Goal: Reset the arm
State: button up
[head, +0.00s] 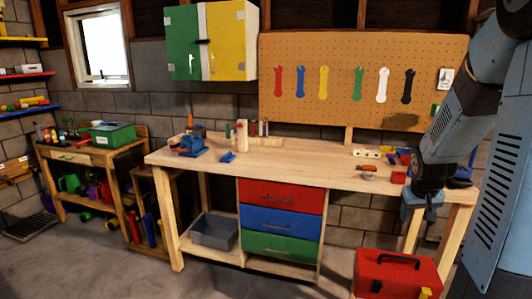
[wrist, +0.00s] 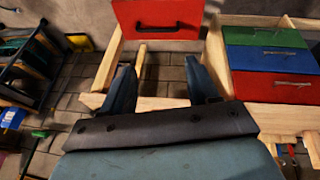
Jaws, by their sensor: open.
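My arm comes down from the upper right in the head view. My gripper (head: 418,212) hangs pointing down at the right front end of the workbench (head: 280,157). In the wrist view its two blue fingers are spread wide apart, and my gripper (wrist: 163,82) is open with nothing between the fingers. Below it in the head view, a red toolbox (head: 396,274) stands on the floor. The red toolbox also shows in the wrist view (wrist: 158,14), beyond the fingertips. I cannot tell how far the fingers are from the bench.
The bench has red, blue and green drawers (head: 280,220) and a grey bin (head: 213,231) below. A blue vise (head: 190,146) and small tools sit on top; its middle is mostly clear. Wrenches hang on a pegboard (head: 338,55). A side table (head: 85,153) stands left. Floor in front is open.

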jog(key=s+a+r+n+t+y, duration=0.1)
jog(key=s+a+r+y, duration=0.1)
jog(key=s+a+r, duration=1.4)
jog(key=s+a, duration=0.3)
jog(key=s, duration=0.1)
jog(key=shift+s+a+r+n+t+y, duration=0.15)
jog(key=shift+a+n+t+y, duration=0.15)
jog(key=shift+a+n+t, duration=0.1)
